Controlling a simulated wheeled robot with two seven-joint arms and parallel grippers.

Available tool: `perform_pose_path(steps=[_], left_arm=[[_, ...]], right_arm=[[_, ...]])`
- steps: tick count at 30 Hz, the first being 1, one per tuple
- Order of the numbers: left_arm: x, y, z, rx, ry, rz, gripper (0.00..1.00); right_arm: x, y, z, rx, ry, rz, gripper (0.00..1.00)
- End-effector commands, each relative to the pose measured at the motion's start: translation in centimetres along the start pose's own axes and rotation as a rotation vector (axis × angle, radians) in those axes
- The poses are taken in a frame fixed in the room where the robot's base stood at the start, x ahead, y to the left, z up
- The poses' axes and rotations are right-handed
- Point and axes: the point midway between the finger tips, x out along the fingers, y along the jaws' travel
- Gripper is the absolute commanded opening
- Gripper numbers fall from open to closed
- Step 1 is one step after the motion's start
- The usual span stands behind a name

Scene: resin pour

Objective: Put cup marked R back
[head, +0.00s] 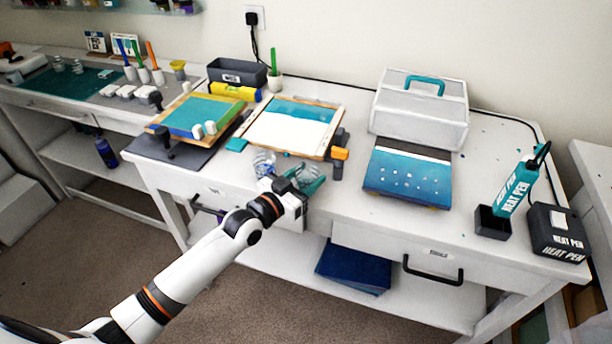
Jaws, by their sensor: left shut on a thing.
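My left gripper (302,182) reaches in over the front edge of the table, by the framed board. Another clear cup (264,162) stands just left of the gripper, close to the table's front edge. No letter R can be read on either cup at this size. Two more small clear cups (58,64) stand on the green mat of the far left bench. My right gripper is out of view.
A wood-framed board with teal and white resin (297,125) lies behind the gripper. An orange and grey tool (339,155) stands close on its right. A blue panel (408,175), a white case (420,110) and a heat pen (515,185) are further right. Some table front is clear.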

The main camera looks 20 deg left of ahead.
Motion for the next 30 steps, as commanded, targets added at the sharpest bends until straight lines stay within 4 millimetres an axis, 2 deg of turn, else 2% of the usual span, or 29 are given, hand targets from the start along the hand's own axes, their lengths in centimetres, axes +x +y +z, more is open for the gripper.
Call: perform_pose_path(steps=[5, 6, 9, 20, 23, 30], left_arm=[[0.0, 0.0, -0.5, 0.000, 0.000, 0.000, 0.27], [0.0, 0.0, -0.3, 0.000, 0.001, 0.000, 0.56], [0.0, 0.0, -0.3, 0.000, 0.001, 0.000, 0.72], [-0.2, 0.0, 0.1, 0.000, 0.000, 0.000, 0.72], [-1.5, 0.1, -0.2, 0.000, 0.002, 0.001, 0.72], [-6.6, -0.1, -0.3, 0.001, 0.004, -0.001, 0.72]], right_arm=[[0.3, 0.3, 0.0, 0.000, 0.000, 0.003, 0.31], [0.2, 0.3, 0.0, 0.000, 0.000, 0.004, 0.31], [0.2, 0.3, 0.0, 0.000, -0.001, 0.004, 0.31], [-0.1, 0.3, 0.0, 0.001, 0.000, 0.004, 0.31], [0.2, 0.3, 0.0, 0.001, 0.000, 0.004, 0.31], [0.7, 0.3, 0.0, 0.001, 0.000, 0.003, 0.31]])
